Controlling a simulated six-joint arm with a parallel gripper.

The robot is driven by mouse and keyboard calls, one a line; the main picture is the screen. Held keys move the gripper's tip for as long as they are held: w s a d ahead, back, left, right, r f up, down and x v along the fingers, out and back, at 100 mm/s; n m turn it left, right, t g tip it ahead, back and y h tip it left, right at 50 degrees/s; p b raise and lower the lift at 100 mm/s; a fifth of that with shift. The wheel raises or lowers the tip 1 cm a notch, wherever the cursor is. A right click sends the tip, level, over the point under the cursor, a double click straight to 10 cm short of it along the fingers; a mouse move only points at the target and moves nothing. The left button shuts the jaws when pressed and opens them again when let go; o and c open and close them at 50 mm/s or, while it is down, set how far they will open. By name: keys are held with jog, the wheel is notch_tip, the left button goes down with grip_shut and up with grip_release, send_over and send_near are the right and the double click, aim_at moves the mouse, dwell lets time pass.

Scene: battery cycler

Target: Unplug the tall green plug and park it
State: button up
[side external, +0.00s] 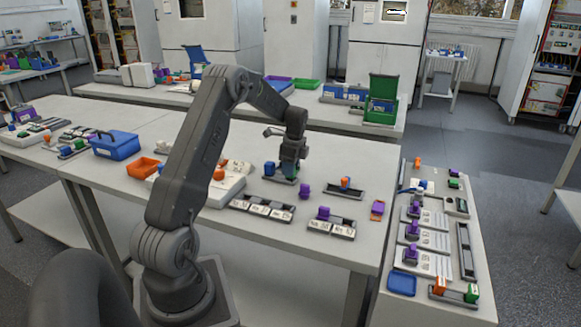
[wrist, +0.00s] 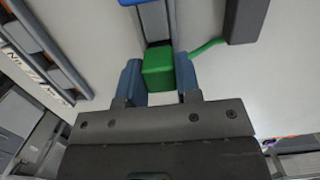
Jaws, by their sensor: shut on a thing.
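The green plug (wrist: 158,70) sits between the two blue fingertips of my gripper (wrist: 160,85) in the wrist view, which is shut on it. Its top and near face show; its lower end is hidden. A green cable (wrist: 207,47) shows to its right, running to a dark block (wrist: 245,20). A grey rail (wrist: 153,25) lies just beyond the plug; I cannot tell whether the plug is seated in it or above it. In the side view, my gripper (side external: 289,172) is low over the table, right of a blue plug (side external: 269,168), and largely hides the green plug.
A purple plug (side external: 304,190) stands close to the right of my gripper. An orange plug (side external: 345,183) stands in a rail farther right. Label strips (side external: 262,208) lie in front. A blue box (side external: 115,144) and an orange bin (side external: 143,168) are at left. Clear table lies behind my gripper.

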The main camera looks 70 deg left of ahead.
jog(key=shift+f, duration=0.2)
jog(key=o, duration=1)
jog(key=shift+r, duration=0.1)
notch_tip(320, 180, up, 13)
jog(key=w+d, duration=0.1)
jog(key=d+r+n+t, duration=0.1)
jog(key=d+r, duration=0.4)
jog(key=d, duration=0.4)
jog(key=s+d+r+n+t, duration=0.1)
jog(key=s+d+r, duration=0.1)
jog(key=d, duration=0.5)
jog(key=s+d+r+n+t, duration=0.1)
jog(key=d+r+n, duration=0.1)
jog(key=d, duration=0.5)
jog(key=s+d+f+n+t, duration=0.1)
jog(key=s+d+n, duration=0.1)
jog(key=s+d, duration=0.6)
jog(key=s+d+f+n+t+h, duration=0.1)
jog(key=s+d+f+n+t, duration=0.1)
jog(key=s+d, duration=0.5)
jog(key=shift+s+d+f+n+t, duration=0.25)
jog(key=shift+s+d+n+t, duration=0.1)
jog(key=shift+n, duration=0.15)
